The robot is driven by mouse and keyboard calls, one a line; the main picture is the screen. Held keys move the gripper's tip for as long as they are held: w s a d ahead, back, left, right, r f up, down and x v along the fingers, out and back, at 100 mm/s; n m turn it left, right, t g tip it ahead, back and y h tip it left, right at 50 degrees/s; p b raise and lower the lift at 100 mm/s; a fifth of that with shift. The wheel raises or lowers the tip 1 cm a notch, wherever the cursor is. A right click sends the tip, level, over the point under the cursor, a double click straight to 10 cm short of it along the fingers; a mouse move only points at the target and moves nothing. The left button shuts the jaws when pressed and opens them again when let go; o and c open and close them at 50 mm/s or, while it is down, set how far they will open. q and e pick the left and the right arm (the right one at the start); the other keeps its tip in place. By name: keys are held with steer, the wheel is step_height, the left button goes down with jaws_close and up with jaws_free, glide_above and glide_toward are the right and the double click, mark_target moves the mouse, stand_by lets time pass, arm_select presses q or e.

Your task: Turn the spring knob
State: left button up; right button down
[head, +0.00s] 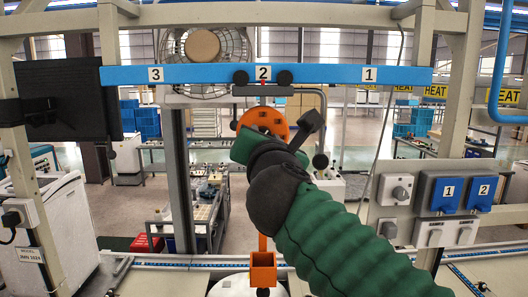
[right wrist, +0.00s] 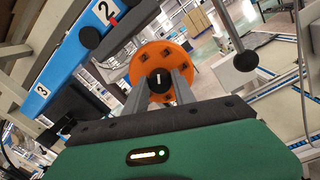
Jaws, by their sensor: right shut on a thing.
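The spring knob (right wrist: 159,79) is a small black knob with a white mark, at the middle of an orange disc (right wrist: 178,58) in the right wrist view. In the head view the orange disc (head: 280,122) shows beneath number 2 of the blue bar, partly covered by my right wrist; the knob is hidden there. My right gripper (right wrist: 162,82) has its two grey fingers on either side of the black knob, shut on it. The knob's white mark stands nearly upright in the right wrist view. My left gripper is not in view.
The blue bar (head: 330,75) with numbers 3, 2 and 1 runs above the disc. A black lever ball (head: 320,161) hangs right of my wrist. An orange box (head: 263,268) stands below. A panel with blue switch covers (head: 448,193) is at right. A black screen (head: 70,100) is at left.

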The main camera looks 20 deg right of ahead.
steer(key=n+b, duration=0.3)
steer(key=n, duration=0.6)
steer(key=n+g+b, duration=0.1)
steer(key=n+b, duration=0.2)
steer(key=n, duration=0.6)
steer(key=n+b, duration=0.3)
steer(key=n, duration=0.7)
steer(key=shift+w+a+f+g+h, duration=0.2)
steer(key=shift+a+f+g+h, duration=0.1)
steer(key=shift+a+h, duration=0.1)
stand_by(1.0)
steer(key=shift+d, duration=0.1)
stand_by(0.4)
